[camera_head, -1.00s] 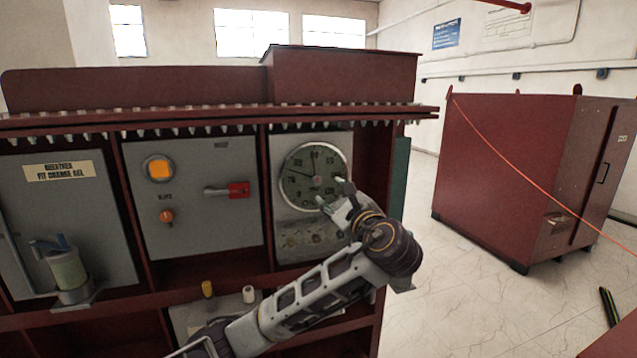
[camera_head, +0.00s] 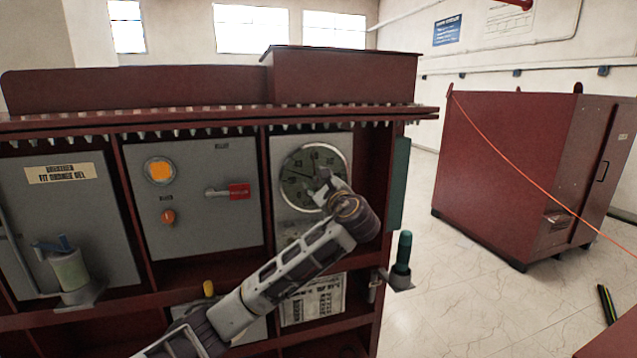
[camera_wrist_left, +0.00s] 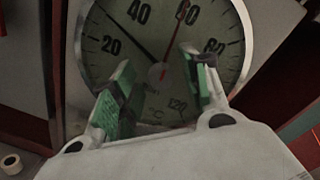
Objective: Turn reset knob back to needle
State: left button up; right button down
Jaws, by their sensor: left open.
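The round dial gauge (camera_head: 297,168) sits on a grey panel in the red cabinet. A black needle (camera_wrist_left: 122,32) points between 20 and 40. A red needle (camera_wrist_left: 179,40) points up at the top number. A small reddish knob (camera_wrist_left: 157,72) is at the dial's centre. My left gripper (camera_head: 322,180) is in front of the dial. Its green-padded fingers (camera_wrist_left: 163,80) are open, one on each side of the knob in the picture; contact cannot be told. My right gripper is not in view.
A green-topped part (camera_head: 402,252) sticks out at the cabinet's right edge. A red cabinet (camera_head: 505,175) stands right, beyond free floor.

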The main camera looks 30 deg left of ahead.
pick_arm(q)
jog(key=shift+w+a, duration=0.1)
jog(key=shift+a, duration=0.05)
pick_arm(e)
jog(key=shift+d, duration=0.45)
pick_arm(q)
jog(key=shift+c, duration=0.5)
grip_shut()
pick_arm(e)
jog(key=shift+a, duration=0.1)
